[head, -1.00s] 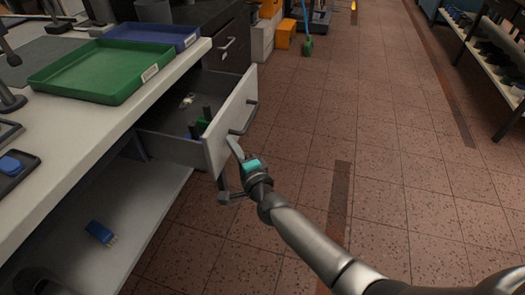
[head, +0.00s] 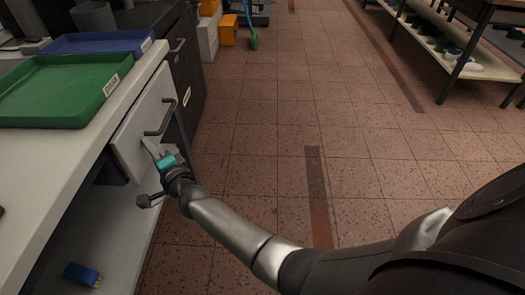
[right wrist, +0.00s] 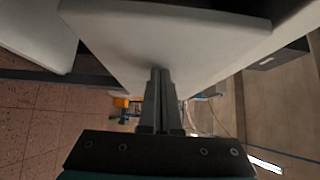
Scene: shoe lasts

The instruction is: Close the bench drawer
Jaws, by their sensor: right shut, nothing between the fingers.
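The bench drawer's white front (head: 133,132) sits under the bench top, close to the bench's front edge. Its inside is hidden, and I cannot tell whether a small gap is left. A dark bar handle (head: 164,117) is on the front. My right gripper (head: 152,149) is shut and empty, with its fingertips at the drawer front just below the handle. In the right wrist view the shut fingers (right wrist: 160,75) point at the white drawer front (right wrist: 165,35) and seem to touch it. My left gripper is not in view.
On the bench top (head: 60,160) are a green tray (head: 55,92) and a blue tray (head: 105,42). A blue box (head: 82,274) lies on the lower shelf. A dark cabinet (head: 186,75) stands beyond the drawer. The tiled floor to the right is clear.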

